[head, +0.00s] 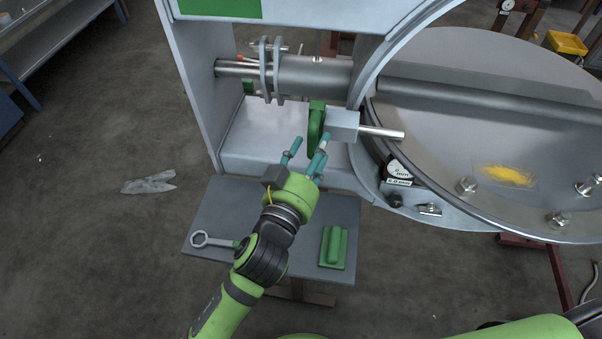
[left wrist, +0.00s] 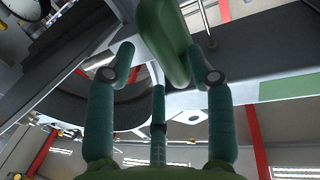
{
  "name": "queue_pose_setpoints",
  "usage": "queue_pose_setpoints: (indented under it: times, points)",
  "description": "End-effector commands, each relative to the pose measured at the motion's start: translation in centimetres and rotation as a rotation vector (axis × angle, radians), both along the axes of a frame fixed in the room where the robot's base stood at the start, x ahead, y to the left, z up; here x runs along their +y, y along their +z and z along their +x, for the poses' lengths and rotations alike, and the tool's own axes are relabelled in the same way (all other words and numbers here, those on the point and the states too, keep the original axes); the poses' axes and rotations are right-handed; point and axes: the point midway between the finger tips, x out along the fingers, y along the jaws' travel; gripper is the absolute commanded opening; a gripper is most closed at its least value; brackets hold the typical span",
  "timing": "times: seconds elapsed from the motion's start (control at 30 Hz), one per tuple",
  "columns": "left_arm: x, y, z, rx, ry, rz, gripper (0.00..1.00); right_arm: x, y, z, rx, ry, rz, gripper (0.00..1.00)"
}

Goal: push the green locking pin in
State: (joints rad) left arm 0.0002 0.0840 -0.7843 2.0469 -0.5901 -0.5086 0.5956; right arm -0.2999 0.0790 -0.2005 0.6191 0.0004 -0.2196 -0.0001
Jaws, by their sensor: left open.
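The green locking pin (head: 316,124) shows in the head view as an upright green grip against the left side of a pale block (head: 343,124). A steel rod (head: 382,131) sticks out of the block's right side toward the round damper disc. My left gripper (head: 309,150) is open just below and in front of the green grip. In the left wrist view the green grip (left wrist: 166,42) stands large beyond the spread fingers, close to the right finger. I cannot tell whether they touch. My right gripper is out of view.
A small grey table (head: 216,218) below my left arm holds a ring wrench (head: 214,241) and a green block with a handle (head: 334,248). A steel cylinder (head: 312,76) with clamp plates lies above the pin. The grey frame wall (head: 196,80) stands to the left.

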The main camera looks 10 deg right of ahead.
Motion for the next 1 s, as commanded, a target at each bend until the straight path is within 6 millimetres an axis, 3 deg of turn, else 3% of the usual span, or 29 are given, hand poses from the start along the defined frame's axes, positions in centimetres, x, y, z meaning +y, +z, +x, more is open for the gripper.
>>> queue_pose_setpoints:
  times: [0.2,0.4,0.6,1.0]
  points:
    - [2.3,-0.2,-4.4,0.005,-0.002,-0.001,0.54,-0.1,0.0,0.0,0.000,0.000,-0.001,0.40]
    - [3.8,-0.1,-7.1,0.003,-0.001,0.001,0.54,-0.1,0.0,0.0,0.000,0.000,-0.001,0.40]
    - [4.4,0.0,-8.2,0.001,-0.002,0.000,0.54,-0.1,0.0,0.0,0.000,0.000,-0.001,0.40]
    - [4.4,0.0,-8.3,0.000,-0.002,0.001,0.54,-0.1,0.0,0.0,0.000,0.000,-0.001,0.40]
